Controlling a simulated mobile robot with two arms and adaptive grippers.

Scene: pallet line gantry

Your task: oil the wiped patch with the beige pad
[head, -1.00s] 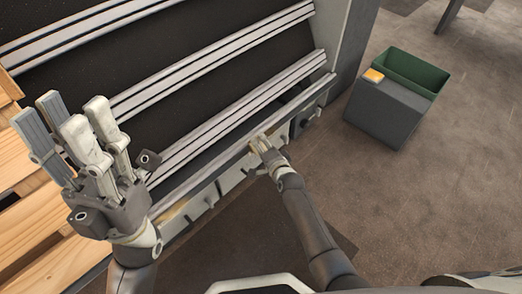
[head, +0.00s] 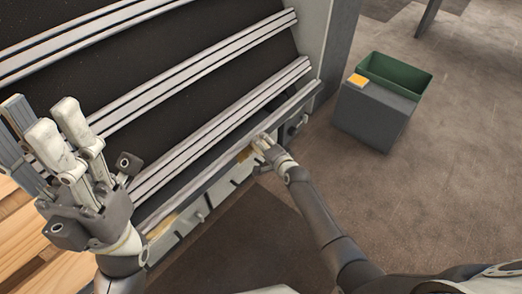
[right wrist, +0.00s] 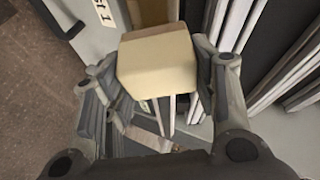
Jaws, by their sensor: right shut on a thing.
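My right gripper (head: 262,143) is shut on the beige pad (right wrist: 157,60), a block that shows between its fingers in the right wrist view. In the head view the gripper is at the pale front rail (head: 215,178) of the line; whether the pad touches it I cannot tell. A yellowish patch (head: 245,154) shows on the rail just left of the gripper. Another yellowish patch (head: 162,226) lies farther down-left along it. Which is the wiped patch I cannot tell. My left gripper (head: 45,135) is raised at the left, fingers apart, with nothing visible between them.
Long metal rails (head: 200,85) cross the dark bed behind the front rail. Wooden slats (head: 22,235) lie at lower left. Open floor lies at right.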

